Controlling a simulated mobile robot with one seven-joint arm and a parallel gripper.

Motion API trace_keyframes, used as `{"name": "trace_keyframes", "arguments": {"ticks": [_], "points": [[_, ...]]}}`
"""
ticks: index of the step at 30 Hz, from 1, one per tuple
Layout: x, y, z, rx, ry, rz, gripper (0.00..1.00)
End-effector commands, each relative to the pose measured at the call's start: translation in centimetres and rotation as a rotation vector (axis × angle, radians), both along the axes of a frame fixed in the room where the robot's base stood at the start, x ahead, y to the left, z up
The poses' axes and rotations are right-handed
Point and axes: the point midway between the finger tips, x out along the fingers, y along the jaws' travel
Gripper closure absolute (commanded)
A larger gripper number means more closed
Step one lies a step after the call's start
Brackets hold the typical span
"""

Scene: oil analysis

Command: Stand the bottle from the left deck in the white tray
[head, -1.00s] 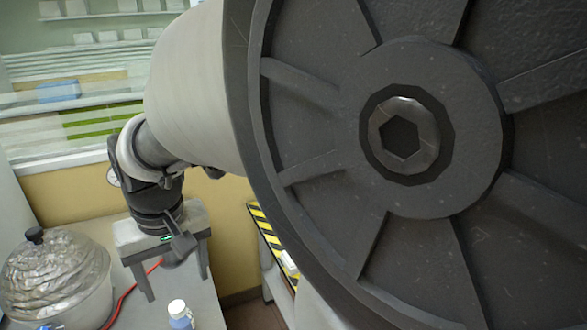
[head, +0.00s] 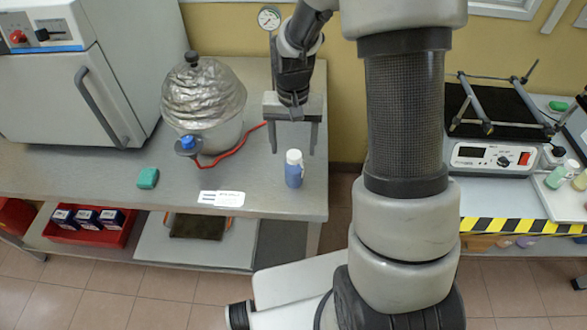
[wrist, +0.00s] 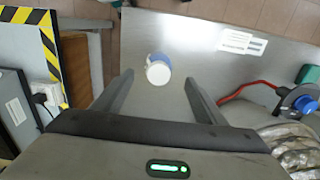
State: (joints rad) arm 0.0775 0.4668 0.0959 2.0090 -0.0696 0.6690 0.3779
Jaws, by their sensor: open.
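A blue bottle with a white cap (head: 294,170) stands upright on the left deck (head: 255,180), near its right edge. My gripper (head: 293,150) is above and just behind the bottle, with its two fingers spread and pointing down. In the wrist view the bottle (wrist: 158,70) shows cap first, between and beyond the open fingertips (wrist: 158,80), with nothing gripped. At the far right of the head view, a pale surface (head: 565,205) carries small bottles; I cannot tell whether it is the white tray.
A foil-covered vessel (head: 204,92) with a red hose stands left of my gripper. A device with a black-framed rack (head: 490,155) stands on the right deck, across a floor gap.

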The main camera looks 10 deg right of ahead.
Motion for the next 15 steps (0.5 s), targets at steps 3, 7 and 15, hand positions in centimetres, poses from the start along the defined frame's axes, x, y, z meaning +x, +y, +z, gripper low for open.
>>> {"name": "trace_keyframes", "arguments": {"ticks": [3,7,15], "points": [[-0.1,0.0,-2.0,0.001,0.003,-0.001,0.35],[0.0,0.0,-2.9,0.000,0.001,0.000,0.35],[-0.6,-0.1,-5.9,0.000,0.004,0.000,0.35]]}}
